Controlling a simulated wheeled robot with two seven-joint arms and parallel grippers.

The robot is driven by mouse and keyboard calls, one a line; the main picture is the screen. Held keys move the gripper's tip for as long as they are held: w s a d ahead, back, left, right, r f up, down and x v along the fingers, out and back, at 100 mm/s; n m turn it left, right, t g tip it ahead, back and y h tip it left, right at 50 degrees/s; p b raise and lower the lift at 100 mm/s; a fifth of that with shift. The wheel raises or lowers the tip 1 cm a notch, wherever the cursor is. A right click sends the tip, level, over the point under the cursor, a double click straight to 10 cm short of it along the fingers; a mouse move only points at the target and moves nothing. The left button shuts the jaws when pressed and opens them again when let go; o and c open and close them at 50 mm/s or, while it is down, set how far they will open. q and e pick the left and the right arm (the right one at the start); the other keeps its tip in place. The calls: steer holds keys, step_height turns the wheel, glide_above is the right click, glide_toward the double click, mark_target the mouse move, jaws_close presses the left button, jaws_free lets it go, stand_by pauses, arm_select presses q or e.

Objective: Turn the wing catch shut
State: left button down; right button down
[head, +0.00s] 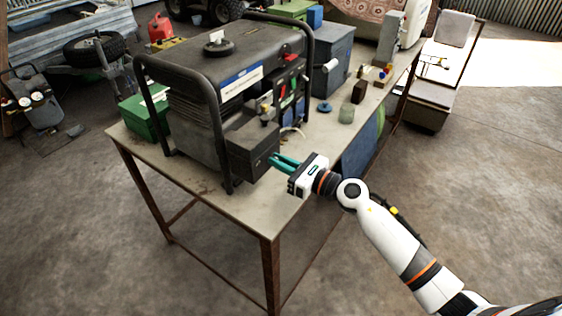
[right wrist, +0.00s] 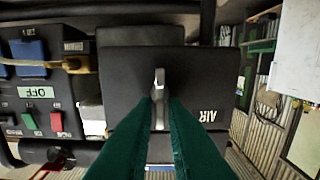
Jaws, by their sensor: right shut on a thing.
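The wing catch (right wrist: 158,88) is a small grey metal tab on the black air box marked "AIR" (right wrist: 200,80), seen in the right wrist view. In the head view the box (head: 252,148) sits at the near end of the generator (head: 205,90). My right gripper (head: 272,159) reaches in from the right at the face of the box. Its green fingertips (right wrist: 160,100) are shut on the wing catch, one on each side. The catch stands upright in the wrist picture. In the head view the fingers hide the catch. My left gripper is not in view.
The generator's black tube frame (head: 228,150) rises beside the box. The table (head: 200,178) has a bare strip in front.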

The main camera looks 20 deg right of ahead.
steer(key=shift+m, duration=0.3)
steer(key=m+p, duration=0.2)
steer(key=m, duration=0.1)
steer(key=shift+w+d+m, duration=0.1)
steer(key=shift+d+m, duration=0.1)
steer(key=shift+m, duration=0.1)
steer(key=m, duration=0.2)
steer(key=m+p, duration=0.1)
steer(key=m, duration=0.1)
steer(key=shift+w+d+f+m, duration=0.1)
steer(key=shift+w+d+m, duration=0.1)
steer(key=shift+m, duration=0.1)
steer(key=shift+d+f+m+p, duration=0.15)
steer(key=shift+m+p, duration=0.45)
steer(key=shift+m, duration=0.9)
steer(key=shift+a+f+m+p, duration=0.15)
steer(key=shift+m+p, duration=0.4)
steer(key=shift+m, duration=0.95)
steer(key=shift+d+f+m+p, duration=0.15)
steer(key=shift+m+p, duration=0.45)
steer(key=shift+m, duration=0.9)
steer(key=shift+f, duration=0.1)
steer(key=c, duration=1.5)
jaws_free()
